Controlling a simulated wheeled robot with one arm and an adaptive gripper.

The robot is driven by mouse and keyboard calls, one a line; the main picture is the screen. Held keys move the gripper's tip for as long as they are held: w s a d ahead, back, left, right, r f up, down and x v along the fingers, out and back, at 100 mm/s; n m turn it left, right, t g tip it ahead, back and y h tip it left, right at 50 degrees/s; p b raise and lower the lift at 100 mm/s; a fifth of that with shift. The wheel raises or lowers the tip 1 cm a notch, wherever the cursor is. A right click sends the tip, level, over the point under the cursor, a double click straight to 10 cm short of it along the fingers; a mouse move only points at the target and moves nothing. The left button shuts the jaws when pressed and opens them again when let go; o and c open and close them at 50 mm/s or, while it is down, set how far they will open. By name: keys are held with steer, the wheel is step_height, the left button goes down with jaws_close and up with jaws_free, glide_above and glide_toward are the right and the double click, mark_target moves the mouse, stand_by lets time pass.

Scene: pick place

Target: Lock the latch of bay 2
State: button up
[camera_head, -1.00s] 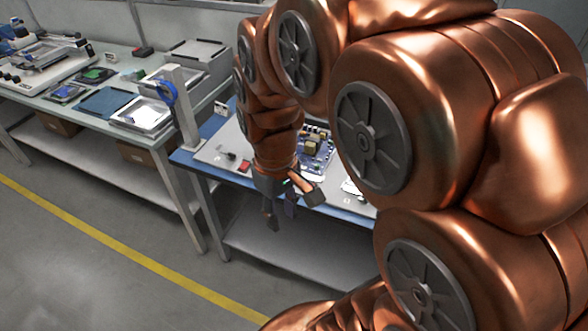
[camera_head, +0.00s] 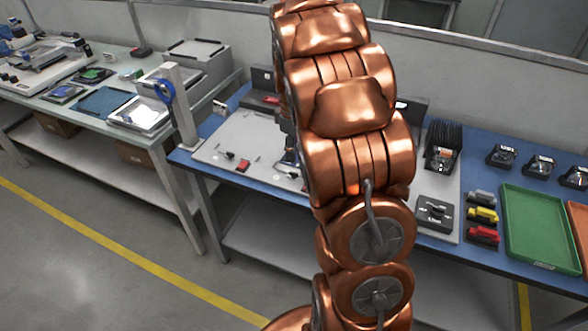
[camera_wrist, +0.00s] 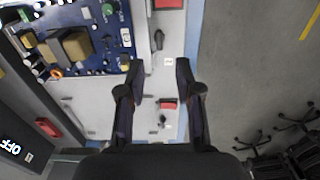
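In the wrist view, my gripper (camera_wrist: 159,68) is open and empty, its two dark fingers apart above a pale plate (camera_wrist: 92,104). A small black latch-like handle (camera_wrist: 158,40) lies just beyond the fingertips. A second dark handle (camera_wrist: 162,121) and a red block (camera_wrist: 168,105) show between the fingers. Another red block (camera_wrist: 168,4) is at the top edge, and one more (camera_wrist: 47,127) at the left. The bay labels are too small to read, so I cannot tell which latch is bay 2's. In the head view, my arm hides most of the gripper; a black handle (camera_head: 228,155) and red block (camera_head: 243,166) show left of it.
A blue circuit board (camera_wrist: 85,42) lies left of the fingers. A dark box reading OFF (camera_wrist: 12,148) is at lower left. In the head view, a green tray (camera_head: 540,225), small coloured blocks (camera_head: 482,214) and a black rack (camera_head: 442,145) stand right of my arm.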

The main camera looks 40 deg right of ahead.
mark_target(294, 172)
steer(key=shift+f+p, duration=0.95)
steer(key=shift+f, duration=3)
jaws_close()
